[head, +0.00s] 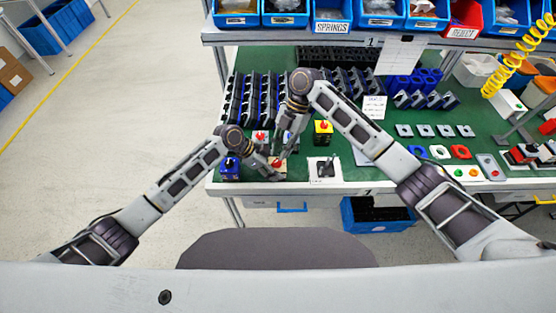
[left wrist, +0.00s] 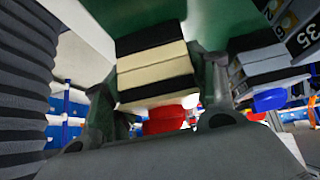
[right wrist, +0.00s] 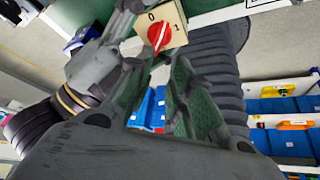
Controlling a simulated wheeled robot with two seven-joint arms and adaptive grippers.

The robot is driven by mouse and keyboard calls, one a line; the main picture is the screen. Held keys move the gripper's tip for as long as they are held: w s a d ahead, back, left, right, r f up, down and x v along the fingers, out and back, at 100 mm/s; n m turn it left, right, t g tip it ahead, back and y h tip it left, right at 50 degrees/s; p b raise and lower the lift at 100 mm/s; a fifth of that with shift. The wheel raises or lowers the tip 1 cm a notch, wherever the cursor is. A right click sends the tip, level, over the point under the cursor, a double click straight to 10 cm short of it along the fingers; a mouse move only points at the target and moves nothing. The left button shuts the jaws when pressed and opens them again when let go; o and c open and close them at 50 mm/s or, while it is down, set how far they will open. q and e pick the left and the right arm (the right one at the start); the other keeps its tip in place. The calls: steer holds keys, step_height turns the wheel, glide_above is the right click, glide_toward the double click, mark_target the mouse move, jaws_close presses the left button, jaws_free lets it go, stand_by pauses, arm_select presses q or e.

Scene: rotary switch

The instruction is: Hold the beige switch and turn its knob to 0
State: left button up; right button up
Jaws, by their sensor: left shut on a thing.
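The beige switch (head: 277,165) stands near the front edge of the green bench. In the left wrist view its beige and black body (left wrist: 155,75) sits between the fingers, with a red knob (left wrist: 165,122) beyond. My left gripper (head: 269,168) is shut on the body. In the right wrist view the face (right wrist: 177,38) shows a red knob (right wrist: 161,34) with a white line and the marks 0 and 1. The line is slanted; I cannot tell exactly which mark it meets. My right gripper (head: 281,149) is above the switch, fingers apart, with the knob beyond them.
A blue switch (head: 230,170) stands to the left and a yellow one (head: 323,132) to the right. A white plate with a black lever (head: 325,170) lies right of the grippers. Racks of dark parts (head: 255,100) stand behind.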

mark_target(277, 163)
steer(key=shift+w+d+r, duration=0.1)
steer(key=shift+w+r, duration=0.05)
steer(key=shift+w, duration=0.1)
steer(key=m, duration=0.4)
steer(key=shift+w+d+r, duration=0.2)
steer(key=shift+r, duration=0.1)
steer(key=w+d+r+m, duration=0.1)
steer(key=r+m, duration=0.1)
steer(key=m, duration=1.4)
steer(key=w+d+r+m+t, duration=0.1)
steer(key=w+r+m, duration=0.1)
steer(key=m, duration=1.5)
steer(key=shift+v, duration=0.85)
steer(key=shift+s+d, duration=0.1)
steer(key=shift+f, duration=0.1)
steer(key=shift+x, duration=5.95)
